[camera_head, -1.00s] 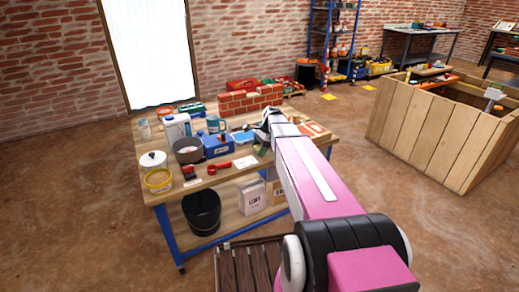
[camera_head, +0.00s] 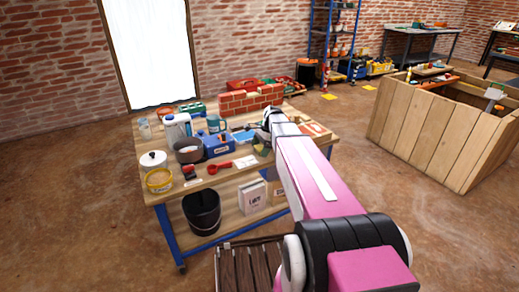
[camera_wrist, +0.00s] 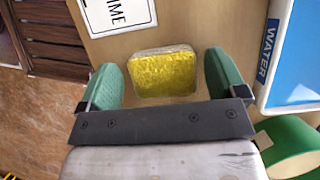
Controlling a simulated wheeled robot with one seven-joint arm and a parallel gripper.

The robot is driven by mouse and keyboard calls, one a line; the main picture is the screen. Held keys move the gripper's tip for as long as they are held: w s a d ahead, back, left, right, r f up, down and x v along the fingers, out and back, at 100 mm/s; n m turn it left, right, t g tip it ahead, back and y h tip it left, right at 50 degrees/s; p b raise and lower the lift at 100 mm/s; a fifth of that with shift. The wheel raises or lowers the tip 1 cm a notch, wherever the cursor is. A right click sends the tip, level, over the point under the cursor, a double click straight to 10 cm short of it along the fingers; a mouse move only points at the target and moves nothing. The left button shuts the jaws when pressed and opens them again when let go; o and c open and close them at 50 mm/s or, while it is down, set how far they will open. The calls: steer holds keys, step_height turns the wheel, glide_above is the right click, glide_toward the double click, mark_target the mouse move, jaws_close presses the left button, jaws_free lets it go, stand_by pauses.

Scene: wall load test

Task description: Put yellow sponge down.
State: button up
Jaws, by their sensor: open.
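The yellow sponge (camera_wrist: 165,72) lies on the wooden tabletop in the wrist view, between the two green fingers of my gripper (camera_wrist: 164,62). The fingers are open, with a gap on each side of the sponge. Its underside is hidden. In the head view my gripper (camera_head: 264,146) is low over the right part of the workbench (camera_head: 222,182), and the sponge is too small and covered there to make out clearly.
A white card reading LIME (camera_wrist: 118,12) lies beyond the sponge. A blue tray marked WATER (camera_wrist: 270,52) and a green round object (camera_wrist: 290,140) are on the right. A blue box (camera_head: 218,146), a pot (camera_head: 188,150) and a brick wall (camera_head: 250,100) crowd the bench.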

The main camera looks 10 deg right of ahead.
steer(key=v, duration=1.1)
steer(key=shift+r, duration=0.35)
steer(key=shift+w+d, duration=0.1)
steer(key=shift+d, duration=0.05)
